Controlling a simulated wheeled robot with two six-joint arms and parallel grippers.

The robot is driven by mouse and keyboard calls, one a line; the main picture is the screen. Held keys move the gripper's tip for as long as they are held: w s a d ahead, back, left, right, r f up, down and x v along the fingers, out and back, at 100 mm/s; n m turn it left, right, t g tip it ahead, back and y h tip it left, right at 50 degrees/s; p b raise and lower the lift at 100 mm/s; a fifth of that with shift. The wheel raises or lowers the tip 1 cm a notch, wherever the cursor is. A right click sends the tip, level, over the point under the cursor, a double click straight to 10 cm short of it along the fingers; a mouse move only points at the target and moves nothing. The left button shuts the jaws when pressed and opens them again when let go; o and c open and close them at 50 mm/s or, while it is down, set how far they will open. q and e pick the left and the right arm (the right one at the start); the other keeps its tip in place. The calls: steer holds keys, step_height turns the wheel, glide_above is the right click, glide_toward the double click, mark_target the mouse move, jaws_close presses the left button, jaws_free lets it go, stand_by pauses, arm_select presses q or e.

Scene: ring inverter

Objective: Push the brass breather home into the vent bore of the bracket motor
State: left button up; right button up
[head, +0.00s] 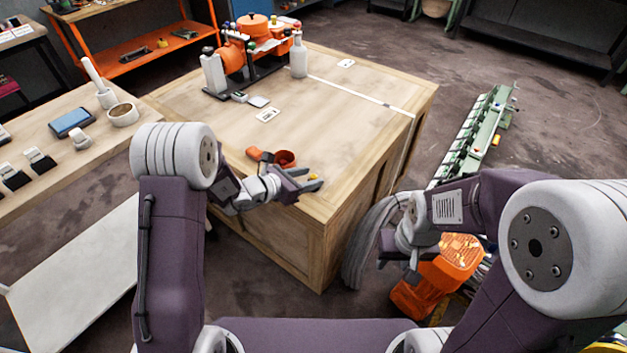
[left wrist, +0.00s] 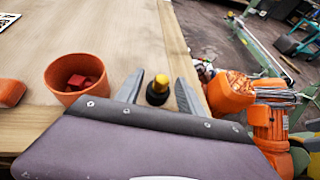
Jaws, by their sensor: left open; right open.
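A small upright piece with a brass-yellow top and dark base, which looks like the breather (left wrist: 157,87), stands near the wooden crate's edge. In the head view its yellow top (head: 313,177) shows at my left gripper (head: 306,184). The left wrist view shows my left gripper (left wrist: 160,82) open, one finger on each side of it, with gaps. My right gripper (head: 388,258) hangs open and empty over the floor, right of the crate. An orange motor (head: 456,256) stands low beyond it. I cannot tell whether this is the bracket motor, and no vent bore is visible.
An orange cup (left wrist: 74,76) holding a red piece stands left of my left gripper. An orange block (left wrist: 8,92) lies beside it. The crate top (head: 345,120) is mostly clear. An orange machine (head: 238,62) and a bottle (head: 299,58) stand at its back.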

arm_select(q)
steer(key=x, duration=0.5)
steer(key=shift+s+d+b, duration=0.1)
steer(key=shift+d+b, duration=0.05)
steer(key=shift+b, duration=0.2)
steer(key=shift+r, duration=0.1)
jaws_close()
